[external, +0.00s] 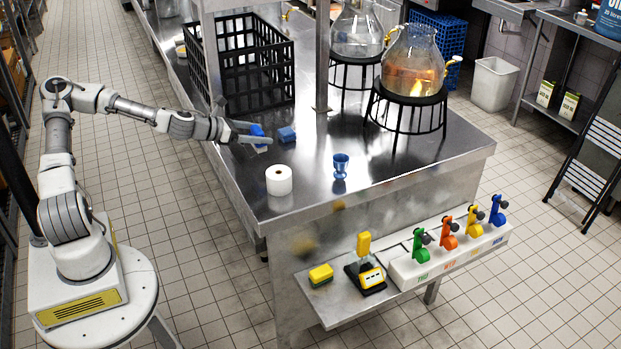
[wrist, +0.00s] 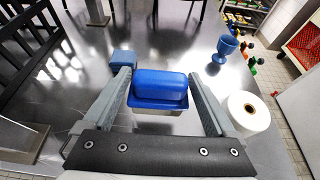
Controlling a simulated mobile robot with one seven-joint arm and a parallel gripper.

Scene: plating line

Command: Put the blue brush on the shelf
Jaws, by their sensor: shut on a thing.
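The blue brush (wrist: 160,88) has a rounded blue back and a pale underside. My gripper (wrist: 158,76) is shut on it, with one finger along each side. In the external view the brush (external: 258,133) shows between the fingertips of my gripper (external: 259,131), over the left part of the steel table; whether it touches the tabletop I cannot tell. A steel shelf (external: 335,314) juts out low from the table's front side.
A blue block (external: 287,134) lies just beyond the brush. A white roll (external: 279,181) and a blue goblet (external: 340,166) stand near the table's front. A black crate (external: 245,65) and a steel post (external: 322,60) stand behind. Glass flasks on black stands are at the right.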

